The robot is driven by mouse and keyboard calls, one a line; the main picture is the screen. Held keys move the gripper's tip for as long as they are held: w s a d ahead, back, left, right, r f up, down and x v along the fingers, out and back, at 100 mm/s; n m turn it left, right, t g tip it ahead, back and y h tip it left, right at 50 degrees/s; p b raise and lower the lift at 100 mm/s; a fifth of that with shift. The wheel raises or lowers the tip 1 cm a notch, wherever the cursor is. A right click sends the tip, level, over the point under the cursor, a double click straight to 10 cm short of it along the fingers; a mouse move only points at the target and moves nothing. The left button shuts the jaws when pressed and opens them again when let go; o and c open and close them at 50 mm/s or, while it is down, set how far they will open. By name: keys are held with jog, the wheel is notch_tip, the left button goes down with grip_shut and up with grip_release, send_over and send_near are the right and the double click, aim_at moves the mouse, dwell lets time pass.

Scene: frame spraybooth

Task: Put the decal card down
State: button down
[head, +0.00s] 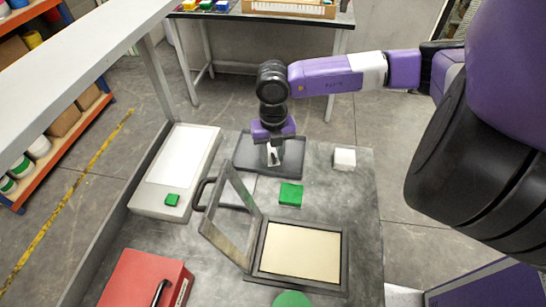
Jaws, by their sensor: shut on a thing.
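My gripper (273,154) points down over the dark grey tray (243,163) at the back middle of the bench. It is shut on a small pale piece, which I take to be the decal card (274,157). Only a little of the card shows between the fingers, and the rest is hidden. I cannot tell whether the card touches the tray floor or hangs just above it.
A white-topped panel (180,153) with a green block (172,200) lies left. A tilted grey frame (215,228) stands beside a cream-faced frame (300,250). A green block (291,192), white cube (344,158) and red case (140,277) are also on the bench (345,200).

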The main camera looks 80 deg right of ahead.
jog(key=shift+f, duration=1.05)
jog(key=shift+f, duration=0.2)
jog(key=c, duration=1)
grip_release()
jog(key=shift+c, duration=0.2)
jog(key=shift+r, duration=0.1)
jog(key=shift+r, duration=0.1)
notch_tip(320, 180, up, 12)
jog(key=b, duration=0.1)
jog(key=shift+b, duration=0.4)
